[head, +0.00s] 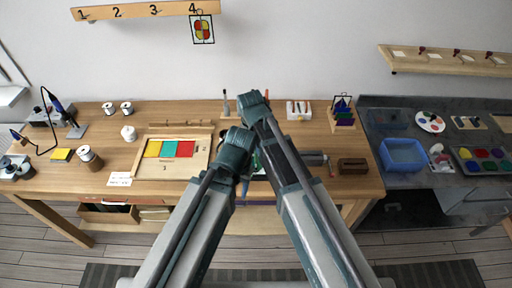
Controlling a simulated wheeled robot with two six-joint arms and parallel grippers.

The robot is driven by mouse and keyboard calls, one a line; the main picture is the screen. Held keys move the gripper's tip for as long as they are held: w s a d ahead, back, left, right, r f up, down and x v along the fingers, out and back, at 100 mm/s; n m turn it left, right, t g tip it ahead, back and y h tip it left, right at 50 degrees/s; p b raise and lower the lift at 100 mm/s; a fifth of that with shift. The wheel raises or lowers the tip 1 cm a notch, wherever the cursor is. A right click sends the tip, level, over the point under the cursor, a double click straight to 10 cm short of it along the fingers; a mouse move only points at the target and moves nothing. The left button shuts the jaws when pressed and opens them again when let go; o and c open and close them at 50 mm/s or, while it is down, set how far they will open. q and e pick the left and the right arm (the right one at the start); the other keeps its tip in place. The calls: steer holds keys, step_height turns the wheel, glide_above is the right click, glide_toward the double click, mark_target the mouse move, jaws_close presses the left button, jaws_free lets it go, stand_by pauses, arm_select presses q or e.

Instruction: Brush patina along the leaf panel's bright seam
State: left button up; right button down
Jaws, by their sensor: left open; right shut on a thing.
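My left gripper (236,146) is at the end of the lower arm, over the middle of the wooden bench. Its fingers are hard to make out, but it is open. My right gripper (254,101) is higher in the picture, toward the back of the bench. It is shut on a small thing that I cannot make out. My two arms cover the middle of the bench. A bit of green shows between them, too hidden to name. I cannot pick out the leaf panel's bright seam or the patina for certain. A framed panel with red and yellow shapes (202,29) hangs under number 4.
A wooden board with yellow, teal and red panes (170,149) lies left of my arms. A rack with coloured glass (342,112) and a brown block (352,166) stand on the right. A blue tray (403,154) is on the grey counter.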

steer(key=w, duration=0.7)
steer(key=shift+f, duration=0.55)
stand_by(1.7)
